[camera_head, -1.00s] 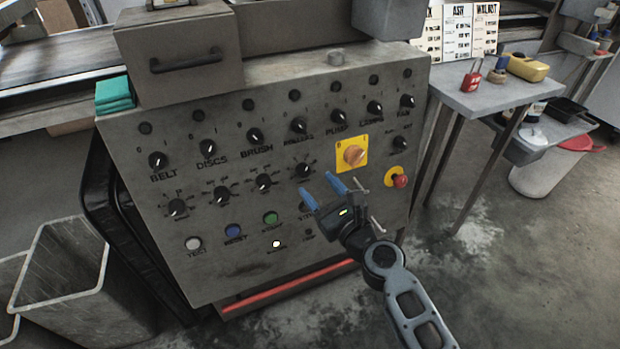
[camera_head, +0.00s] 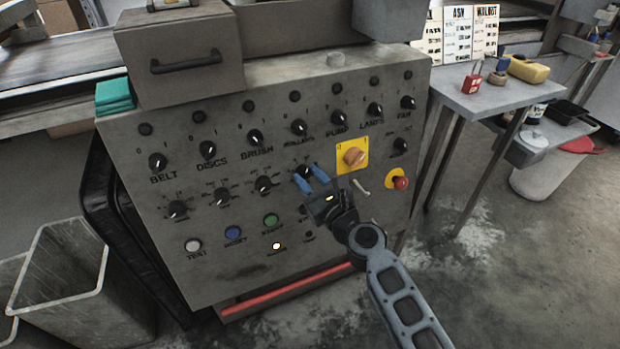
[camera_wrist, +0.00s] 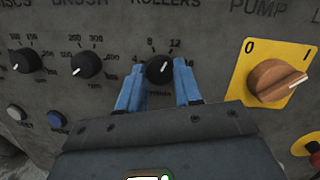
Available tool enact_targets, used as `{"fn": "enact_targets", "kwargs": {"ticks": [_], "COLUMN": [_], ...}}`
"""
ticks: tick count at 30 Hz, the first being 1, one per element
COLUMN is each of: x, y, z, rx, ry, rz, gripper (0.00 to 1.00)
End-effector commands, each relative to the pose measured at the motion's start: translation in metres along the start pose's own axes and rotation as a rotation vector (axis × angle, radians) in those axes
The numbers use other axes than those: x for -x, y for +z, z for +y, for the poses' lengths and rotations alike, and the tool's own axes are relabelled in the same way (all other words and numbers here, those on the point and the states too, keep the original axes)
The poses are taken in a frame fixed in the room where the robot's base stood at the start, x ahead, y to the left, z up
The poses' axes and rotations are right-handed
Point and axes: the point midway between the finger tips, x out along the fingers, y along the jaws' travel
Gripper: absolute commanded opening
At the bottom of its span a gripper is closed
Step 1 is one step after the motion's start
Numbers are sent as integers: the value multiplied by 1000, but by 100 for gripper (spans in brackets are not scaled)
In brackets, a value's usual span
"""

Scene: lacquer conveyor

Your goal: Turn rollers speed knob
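The rollers speed knob (camera_wrist: 159,69) is a black dial with a white pointer, on a scale marked 8 and 12, below the word ROLLERS in the wrist view. Its pointer is tilted a little right of straight up. In the head view the knob (camera_head: 306,170) is partly hidden by my fingers. My gripper (camera_head: 308,173) has its blue fingertips on either side of the knob. In the wrist view my gripper (camera_wrist: 160,72) appears closed against the knob's left and right sides, with no clear gap.
The grey control panel (camera_head: 215,265) carries several other black knobs in two rows. An orange rotary switch on a yellow plate (camera_head: 353,156) is close to the right of my gripper. A red emergency button (camera_head: 401,183) is farther right. A side table (camera_head: 505,95) stands at the right.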

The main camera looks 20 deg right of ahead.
Motion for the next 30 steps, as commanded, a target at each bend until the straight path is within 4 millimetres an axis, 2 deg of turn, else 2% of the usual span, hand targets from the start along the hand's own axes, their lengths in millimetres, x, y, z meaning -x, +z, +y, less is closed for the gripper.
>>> {"fn": "enact_targets", "kwargs": {"ticks": [1,9,20,30], "x": [0,0,0,0], "y": [0,0,0,2], "z": [0,0,0,0], "rx": [0,0,72,329], "ry": [1,1,16,69], "rz": [0,0,5,22], "gripper": [27,4,4,4]}}
